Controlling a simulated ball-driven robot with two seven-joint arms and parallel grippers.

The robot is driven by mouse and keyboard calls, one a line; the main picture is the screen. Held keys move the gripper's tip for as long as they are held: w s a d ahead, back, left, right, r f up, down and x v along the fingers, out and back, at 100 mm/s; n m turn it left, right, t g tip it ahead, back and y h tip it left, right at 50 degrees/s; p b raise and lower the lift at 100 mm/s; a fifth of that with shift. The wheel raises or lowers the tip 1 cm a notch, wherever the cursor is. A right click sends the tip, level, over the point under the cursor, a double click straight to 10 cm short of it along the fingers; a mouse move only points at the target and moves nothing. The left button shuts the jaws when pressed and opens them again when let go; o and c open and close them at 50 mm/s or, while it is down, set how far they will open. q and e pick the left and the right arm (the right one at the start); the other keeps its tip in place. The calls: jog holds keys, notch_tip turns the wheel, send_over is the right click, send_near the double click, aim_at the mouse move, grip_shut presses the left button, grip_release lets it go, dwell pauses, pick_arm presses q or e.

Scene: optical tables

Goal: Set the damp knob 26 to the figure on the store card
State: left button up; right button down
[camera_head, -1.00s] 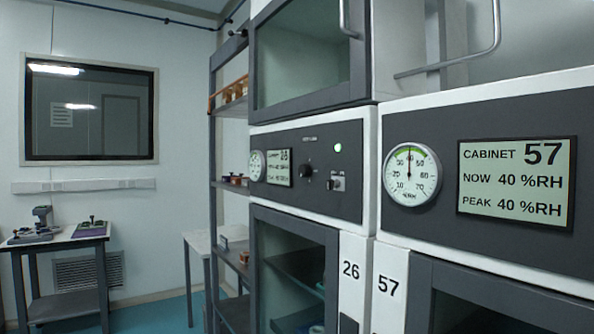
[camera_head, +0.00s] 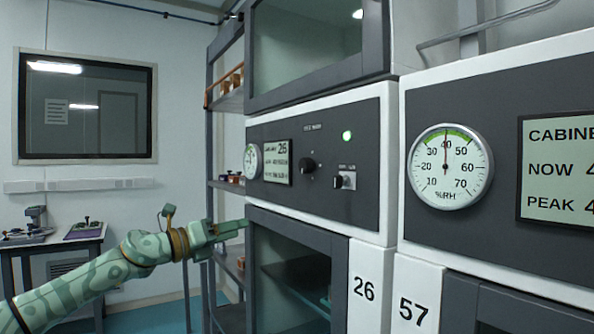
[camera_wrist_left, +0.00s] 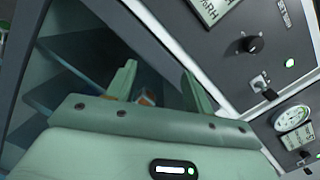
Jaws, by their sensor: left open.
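The damp knob 26 (camera_head: 307,165) is a small black round knob on the dark panel of cabinet 26. It also shows in the wrist view (camera_wrist_left: 252,44), up and to the right of the fingers. My left gripper (camera_head: 240,226) reaches in from the left, below and left of the knob, near the cabinet's lower glass door. In the wrist view its two pale green fingers (camera_wrist_left: 160,88) stand apart with nothing held. The right gripper is not in view. I cannot make out a store card.
Cabinet 26's panel carries a gauge (camera_head: 253,161), a display (camera_head: 278,163), a key switch (camera_head: 343,180) and a green lamp (camera_head: 347,136). Cabinet 57's gauge (camera_head: 449,167) is at the right. A shelf rack (camera_head: 211,130) stands left of the cabinets.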

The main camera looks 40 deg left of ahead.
pick_arm(q)
jog(key=s+d+r+m+g+h, duration=0.1)
jog(key=s+d+r+m, duration=0.35)
jog(key=r, duration=0.25)
jog(key=s+d+r+m+g, duration=0.1)
jog(key=s+d+r+m, duration=0.4)
jog(key=r, duration=0.3)
jog(key=p, duration=2.6)
send_near(302, 165)
jog(key=x, duration=0.7)
jog(key=shift+w+d, duration=0.15)
jog(key=shift+w, duration=0.2)
jog(key=shift+w+d, duration=0.15)
jog(key=shift+w, duration=0.25)
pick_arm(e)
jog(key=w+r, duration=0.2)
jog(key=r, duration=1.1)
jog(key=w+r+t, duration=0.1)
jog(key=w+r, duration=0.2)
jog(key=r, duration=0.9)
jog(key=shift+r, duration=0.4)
pick_arm(q)
jog(key=shift+c, duration=0.3)
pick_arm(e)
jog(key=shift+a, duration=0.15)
pick_arm(q)
jog(key=c, duration=0.9)
